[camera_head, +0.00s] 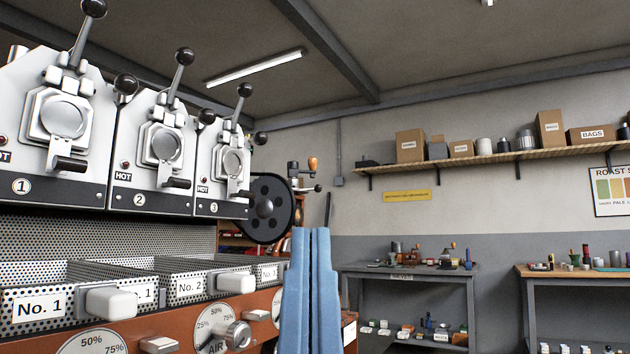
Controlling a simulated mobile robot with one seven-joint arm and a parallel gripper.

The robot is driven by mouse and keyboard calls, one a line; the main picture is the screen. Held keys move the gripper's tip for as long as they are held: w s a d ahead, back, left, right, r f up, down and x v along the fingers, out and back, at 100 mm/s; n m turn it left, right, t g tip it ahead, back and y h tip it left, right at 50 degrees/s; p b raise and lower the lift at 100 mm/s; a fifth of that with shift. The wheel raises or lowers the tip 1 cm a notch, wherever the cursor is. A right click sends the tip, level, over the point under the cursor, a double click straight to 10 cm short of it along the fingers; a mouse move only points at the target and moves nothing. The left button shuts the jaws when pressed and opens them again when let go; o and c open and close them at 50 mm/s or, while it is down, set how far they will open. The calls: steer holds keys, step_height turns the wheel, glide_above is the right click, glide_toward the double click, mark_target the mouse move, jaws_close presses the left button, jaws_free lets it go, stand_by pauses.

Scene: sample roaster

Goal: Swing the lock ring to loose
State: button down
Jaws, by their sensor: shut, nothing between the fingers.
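My gripper (311,240) shows as two blue fingers pointing up at the bottom centre. They are shut together with nothing between them, apart from the roaster in the picture. The sample roaster (70,225) fills the left side. A silver knob (238,335) sits by the AIR dial (212,322) on its orange-brown front, left of my gripper. I cannot tell for sure which part is the lock ring, or whether it is loose or tight. A second dial (92,344) at lower left is cut off by the frame edge.
Three numbered drum fronts with black-knobbed levers (180,75) stand above perforated trays with white handles (112,303). Workbenches (408,270) stand far right. The space right of my gripper looks open.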

step_height(320, 180, up, 43)
steer(key=p, duration=4.1)
steer(key=shift+w, duration=0.1)
